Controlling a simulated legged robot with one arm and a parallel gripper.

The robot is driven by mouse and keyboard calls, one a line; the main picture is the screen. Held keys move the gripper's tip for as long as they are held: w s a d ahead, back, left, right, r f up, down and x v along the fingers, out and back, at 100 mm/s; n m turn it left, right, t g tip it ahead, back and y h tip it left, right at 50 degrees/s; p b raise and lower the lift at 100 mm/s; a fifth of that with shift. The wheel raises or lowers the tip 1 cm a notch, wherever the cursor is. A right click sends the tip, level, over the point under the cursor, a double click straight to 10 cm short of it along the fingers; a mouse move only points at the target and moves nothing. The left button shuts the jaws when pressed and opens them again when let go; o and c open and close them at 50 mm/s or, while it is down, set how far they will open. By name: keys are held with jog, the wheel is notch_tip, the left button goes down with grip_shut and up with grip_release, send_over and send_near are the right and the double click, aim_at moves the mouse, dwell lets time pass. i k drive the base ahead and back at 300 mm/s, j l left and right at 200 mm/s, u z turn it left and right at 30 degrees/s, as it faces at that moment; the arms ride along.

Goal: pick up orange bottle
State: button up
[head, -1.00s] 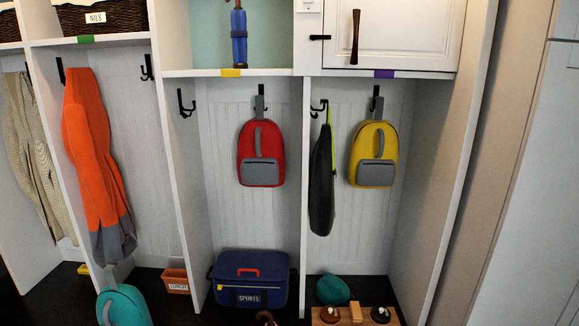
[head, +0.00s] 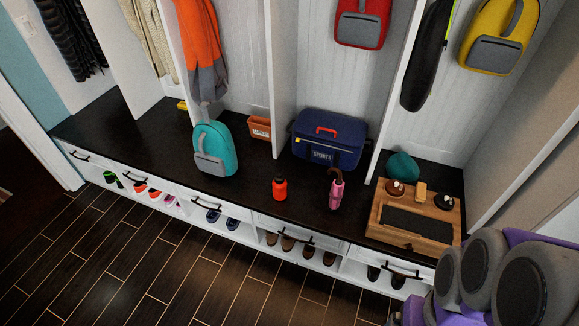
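An orange bottle (head: 280,189) with a dark cap stands upright on the dark bench top (head: 255,200), near its front edge. It is left of a pink item with a brown curved handle (head: 336,190), which looks like a folded umbrella. Part of my purple and grey arm shows at the bottom right, well right of the bottle. The fingers of my gripper cannot be made out.
A teal backpack (head: 214,150), a small orange box (head: 260,128) and a navy sports bag (head: 328,139) stand around the bottle. A wooden box (head: 380,222) sits at the right. Drawers and shoes are below; the wood floor (head: 130,260) is clear.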

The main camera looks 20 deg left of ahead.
aim_at(280, 182)
jog(key=i+j, duration=0.4)
jog(key=i, duration=0.2)
jog(key=i+u, duration=0.1)
jog(key=u, duration=1.55)
